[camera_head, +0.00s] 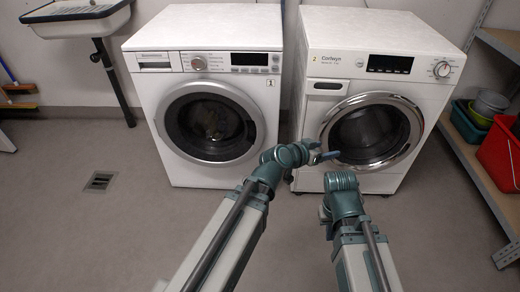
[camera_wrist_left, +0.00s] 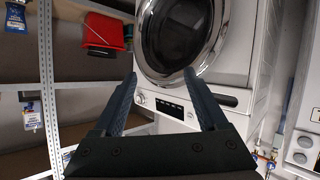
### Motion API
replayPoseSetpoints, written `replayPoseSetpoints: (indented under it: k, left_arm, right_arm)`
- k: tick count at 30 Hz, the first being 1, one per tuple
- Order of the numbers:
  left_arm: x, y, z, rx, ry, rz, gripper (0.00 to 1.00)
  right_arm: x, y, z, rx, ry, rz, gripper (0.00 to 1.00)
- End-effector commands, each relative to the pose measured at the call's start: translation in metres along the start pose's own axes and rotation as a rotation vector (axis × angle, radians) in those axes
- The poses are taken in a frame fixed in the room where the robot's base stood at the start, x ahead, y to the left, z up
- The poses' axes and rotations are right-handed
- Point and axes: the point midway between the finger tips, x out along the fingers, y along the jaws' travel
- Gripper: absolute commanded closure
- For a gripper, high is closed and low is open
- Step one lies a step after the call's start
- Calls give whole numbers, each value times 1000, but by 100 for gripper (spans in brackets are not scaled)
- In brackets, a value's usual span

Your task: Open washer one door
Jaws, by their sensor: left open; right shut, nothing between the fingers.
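Washer one (camera_head: 150,95) is the white machine on the left, with a small "1" sticker. Its round door (camera_head: 210,120), silver-rimmed with dark glass, looks shut. My left gripper (camera_head: 325,156) is not at this door. It is in front of the left lower edge of the right machine's door and is open and empty. In the left wrist view its two fingers (camera_wrist_left: 160,78) are spread, with the right machine's door and panel beyond them. Washer one's door is not recognisable there. My right arm ends low in front of the right machine; its fingers are hidden behind the wrist.
The right machine (camera_head: 310,95) has a shut chrome-rimmed door (camera_head: 368,132); a narrow gap separates the machines. A shelf (camera_head: 478,178) with a red bucket (camera_head: 500,152) stands at right. A sink (camera_head: 75,20) hangs back left. Floor before washer one is clear, with a drain (camera_head: 100,181).

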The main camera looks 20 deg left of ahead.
Motion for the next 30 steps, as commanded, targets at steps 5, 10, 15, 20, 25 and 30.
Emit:
replayPoseSetpoints:
  k: [5, 10, 15, 20, 25, 30]
  left_arm:
    - [20, -61, 27, -22, 230, -142, 25]
    - [17, -125, 51, -60, 395, -331, 25]
    - [4, -185, 85, -112, 487, -529, 25]
    - [-8, -224, 115, -156, 516, -672, 25]
    - [-16, -244, 131, -185, 520, -751, 25]
    - [-19, -248, 133, -191, 520, -770, 25]
  right_arm:
    - [84, -8, -5, 0, 1, 1, 100]
    - [144, -14, -8, 0, 2, 1, 100]
    - [193, -19, -11, 0, 3, 1, 100]
    - [222, -22, -12, 0, 4, 2, 100]
    - [235, -23, -13, 0, 4, 2, 100]
    - [235, -23, -13, 0, 4, 2, 100]
